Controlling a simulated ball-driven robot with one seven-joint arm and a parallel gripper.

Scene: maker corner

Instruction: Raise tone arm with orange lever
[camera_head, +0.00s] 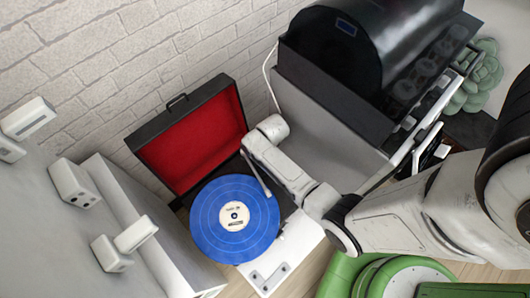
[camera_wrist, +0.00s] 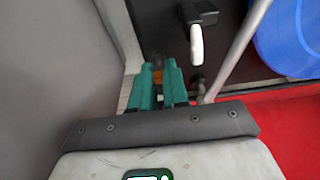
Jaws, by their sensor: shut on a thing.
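The record player has its black case open, with a red-lined lid (camera_head: 200,135) raised. A blue record (camera_head: 235,220) lies on it, and part of it shows at the right of the wrist view (camera_wrist: 290,35). The silver tone arm (camera_head: 256,174) runs beside the record; in the wrist view its rod (camera_wrist: 238,50) slants up past my fingers. My gripper (camera_wrist: 158,72) has teal fingers, nearly closed on the small orange lever (camera_wrist: 157,77), which is mostly hidden between them. In the head view my arm hides the fingers. I cannot tell whether the stylus touches the record.
A black part with a white tip (camera_wrist: 196,42) stands just ahead of my fingers. A grey cabinet with a dark machine (camera_head: 345,50) stands right of the player. White boxes (camera_head: 75,183) are at the left. A brick wall (camera_head: 120,60) is behind.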

